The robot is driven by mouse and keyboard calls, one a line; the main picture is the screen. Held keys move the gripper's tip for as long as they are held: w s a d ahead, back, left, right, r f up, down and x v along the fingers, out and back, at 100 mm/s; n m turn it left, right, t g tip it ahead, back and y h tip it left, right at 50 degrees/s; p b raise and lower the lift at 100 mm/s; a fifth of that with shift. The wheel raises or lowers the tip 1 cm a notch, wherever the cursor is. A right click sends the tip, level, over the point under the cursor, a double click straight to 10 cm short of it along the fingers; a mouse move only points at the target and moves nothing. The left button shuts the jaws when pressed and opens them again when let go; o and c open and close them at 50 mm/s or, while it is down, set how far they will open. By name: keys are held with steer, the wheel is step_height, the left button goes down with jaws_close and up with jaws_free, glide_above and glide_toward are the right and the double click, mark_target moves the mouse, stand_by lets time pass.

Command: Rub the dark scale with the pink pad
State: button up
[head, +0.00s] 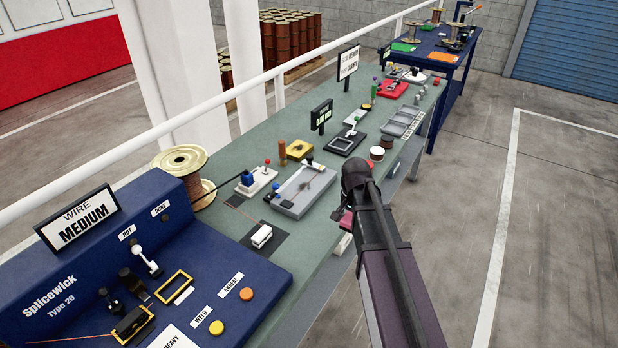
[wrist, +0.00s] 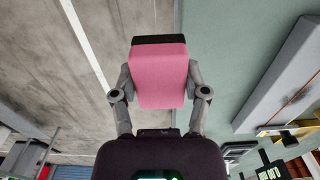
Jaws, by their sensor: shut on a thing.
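My gripper (wrist: 161,82) is shut on the pink pad (wrist: 160,75), a block with a dark band on its far end. One finger presses each side of the pad. In the head view a bit of the pad (head: 346,220) shows beside my arm, near the bench's right edge; most of my gripper is hidden there. I cannot clearly make out the dark scale.
The blue Splicewick machine (head: 100,262) fills the near left. A copper spool (head: 181,160), a white block on a dark mat (head: 268,250) and a black-framed tray (head: 346,142) stand on the green bench (head: 330,205). Open floor (head: 540,210) lies to the right.

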mark_target(350, 217)
step_height(350, 217, up, 10)
steer(key=p, duration=0.8)
steer(key=shift+f+p, duration=0.2)
steer(key=shift+p, duration=0.2)
